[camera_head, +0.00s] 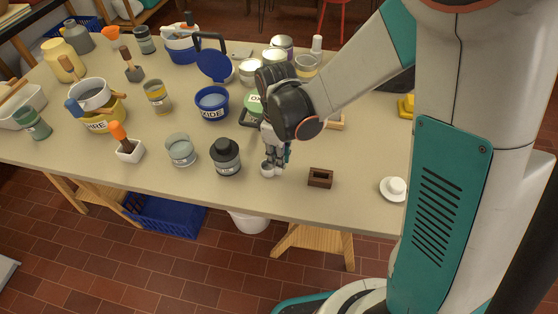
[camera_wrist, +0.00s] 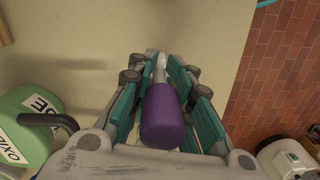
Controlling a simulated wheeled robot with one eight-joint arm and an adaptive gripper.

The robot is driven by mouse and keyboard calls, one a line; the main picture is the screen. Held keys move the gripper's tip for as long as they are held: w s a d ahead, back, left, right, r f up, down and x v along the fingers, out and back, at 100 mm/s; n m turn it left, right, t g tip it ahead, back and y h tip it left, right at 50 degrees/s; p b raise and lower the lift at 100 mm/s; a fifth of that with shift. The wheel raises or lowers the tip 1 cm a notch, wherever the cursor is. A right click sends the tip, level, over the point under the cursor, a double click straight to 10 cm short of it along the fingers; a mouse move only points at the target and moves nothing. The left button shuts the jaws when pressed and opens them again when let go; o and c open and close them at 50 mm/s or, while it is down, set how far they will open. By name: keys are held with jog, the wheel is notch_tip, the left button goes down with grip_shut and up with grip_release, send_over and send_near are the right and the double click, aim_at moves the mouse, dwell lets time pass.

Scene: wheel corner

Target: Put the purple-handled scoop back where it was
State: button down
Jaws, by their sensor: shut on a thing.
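My gripper (camera_head: 275,155) is low over the front part of the table, left of a small dark wooden block with a slot (camera_head: 320,177). In the wrist view my gripper (camera_wrist: 162,82) is shut on the purple handle of the scoop (camera_wrist: 166,118), with a finger on each side. A pale metal shaft runs on beyond the handle between the fingertips. In the head view the gripper hides the handle. A small whitish round part shows under the fingertips, but I cannot tell if it is the scoop's bowl or if it touches the table.
A dark lidded jar (camera_head: 225,157) and a glass jar (camera_head: 180,150) stand left of my gripper. A blue OXIDE tub (camera_head: 211,104) and green-lidded tub (camera_wrist: 28,125) are behind. A white dish (camera_head: 393,189) is at right. The table (camera_head: 355,190) is bare around the block.

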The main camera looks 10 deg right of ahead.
jog(key=shift+f, duration=0.15)
jog(key=c, duration=1.4)
grip_release()
jog(key=shift+c, duration=0.2)
jog(key=r+p, duration=0.2)
jog(key=r, duration=0.4)
jog(key=r+p, duration=0.2)
jog(key=r, duration=0.4)
jog(key=shift+w+a+r+p, duration=0.1)
jog(key=shift+w+r+p, duration=0.1)
jog(key=shift+p, duration=0.1)
